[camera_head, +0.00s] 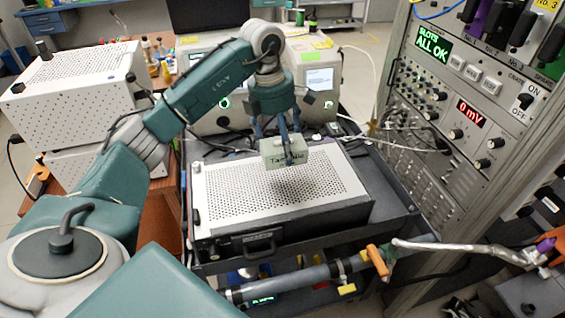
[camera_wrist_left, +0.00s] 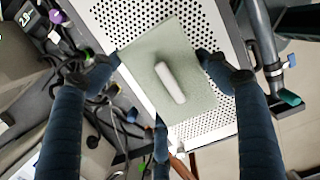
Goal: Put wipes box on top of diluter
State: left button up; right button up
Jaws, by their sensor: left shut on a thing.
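The wipes box (camera_head: 272,154), a small pale green box with dark lettering, is in my left gripper (camera_head: 289,145). The left fingers point down and are shut on the box. In the left wrist view the wipes box (camera_wrist_left: 140,55) sits between the fingers (camera_wrist_left: 158,75), with a pale slot or tissue on its face. The flat instrument with a white perforated top, which looks like the diluter (camera_head: 225,190), lies below. The box appears to hover over the rear middle of this top. The diluter's perforated top also shows behind the box in the left wrist view (camera_wrist_left: 205,22). My right gripper is out of view.
The diluter rests on a dark cart (camera_head: 395,225). A tall instrument rack (camera_head: 440,100) stands at right. Bench instruments (camera_head: 325,75) and cables are behind the cart. A white perforated case (camera_head: 75,80) stands at left. Pipes cross in front. Much of the diluter's top is clear.

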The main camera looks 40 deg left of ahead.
aim_at(282, 151)
pick_arm(q)
notch_tip(282, 151, down, 3)
jog(key=shift+s+p, duration=0.1)
jog(key=shift+p, duration=0.2)
jog(key=shift+f, duration=0.6)
notch_tip(282, 151, down, 3)
jog(key=shift+f+p, duration=0.1)
jog(key=shift+p, duration=0.4)
jog(key=shift+f, duration=0.15)
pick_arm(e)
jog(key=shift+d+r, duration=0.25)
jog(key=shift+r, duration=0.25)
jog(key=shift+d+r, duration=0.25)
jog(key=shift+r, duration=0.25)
pick_arm(q)
jog(key=shift+f, duration=0.1)
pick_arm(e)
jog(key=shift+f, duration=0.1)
pick_arm(q)
jog(key=o, duration=1.3)
jog(key=shift+c, duration=0.2)
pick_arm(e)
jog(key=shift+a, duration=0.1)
